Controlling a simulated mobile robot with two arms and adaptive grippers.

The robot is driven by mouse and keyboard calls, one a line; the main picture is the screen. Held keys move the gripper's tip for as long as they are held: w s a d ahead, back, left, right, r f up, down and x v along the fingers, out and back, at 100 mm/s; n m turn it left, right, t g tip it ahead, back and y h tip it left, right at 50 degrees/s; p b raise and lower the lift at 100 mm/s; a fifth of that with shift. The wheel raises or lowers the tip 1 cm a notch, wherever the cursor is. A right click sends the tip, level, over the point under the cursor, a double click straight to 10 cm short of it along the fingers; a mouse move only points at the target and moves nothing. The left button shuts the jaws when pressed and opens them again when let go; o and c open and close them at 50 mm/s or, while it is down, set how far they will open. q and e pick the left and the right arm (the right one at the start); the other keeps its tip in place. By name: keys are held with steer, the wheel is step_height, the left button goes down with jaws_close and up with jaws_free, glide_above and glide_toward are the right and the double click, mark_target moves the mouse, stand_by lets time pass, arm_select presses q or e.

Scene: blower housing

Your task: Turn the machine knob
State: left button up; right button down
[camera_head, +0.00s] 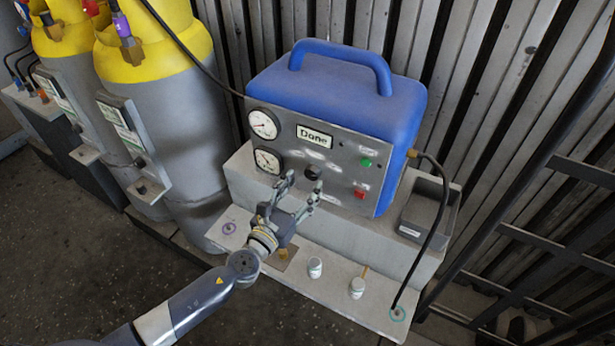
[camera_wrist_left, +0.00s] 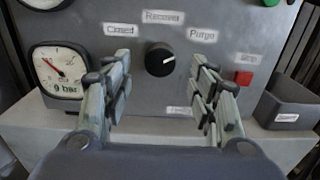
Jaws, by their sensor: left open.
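The blue machine (camera_head: 340,90) has a grey front panel with a round black knob (camera_head: 313,172). In the left wrist view the knob (camera_wrist_left: 160,59) sits between the labels "Closed" on its left, "Recover" above and "Purge" on its right. Its white mark points up and right, toward "Purge". My left gripper (camera_head: 302,183) is open in front of the panel. In the left wrist view its two fingers (camera_wrist_left: 162,75) stand on either side of the knob, apart from it, with nothing held. My right gripper shows in neither view.
Two gauges (camera_head: 263,124) are left of the knob; green (camera_head: 366,162) and red (camera_head: 360,194) buttons are right. Grey tray (camera_head: 425,207) stands right of the machine. Two small white containers (camera_head: 315,267) stand on the lower ledge. Yellow-topped cylinders (camera_head: 160,100) stand left, black rails (camera_head: 560,180) right.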

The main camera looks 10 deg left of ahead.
mark_target(310, 176)
arm_select(q)
steer(key=shift+x, duration=1.65)
steer(key=c, duration=1.1)
steer(key=shift+o, duration=0.2)
